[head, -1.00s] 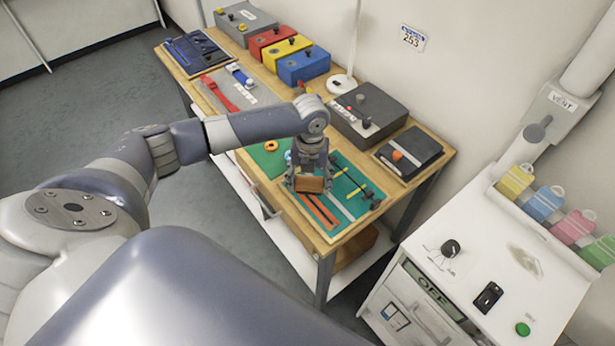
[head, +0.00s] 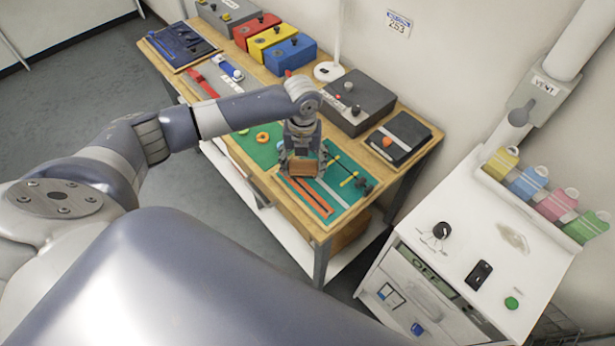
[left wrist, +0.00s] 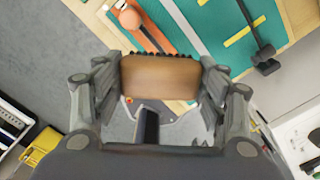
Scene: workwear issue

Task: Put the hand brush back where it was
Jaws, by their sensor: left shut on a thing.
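My left gripper (head: 300,160) is shut on the hand brush (head: 302,168), a brown block held over the teal mat (head: 328,213) at the near end of the workbench. In the left wrist view the brush (left wrist: 160,78) sits between the two fingers, with a row of dark bristle tufts along its far edge. I cannot tell if it touches the mat. Orange strips (head: 308,197) lie on the mat close to the brush. My right gripper is not in view.
A dark bar tool (head: 364,186) with yellow strips lies beside the gripper. A black-topped box (head: 399,138) and a grey box (head: 356,104) stand behind on the bench. A white cabinet (head: 470,255) with a knob and a green button stands at right.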

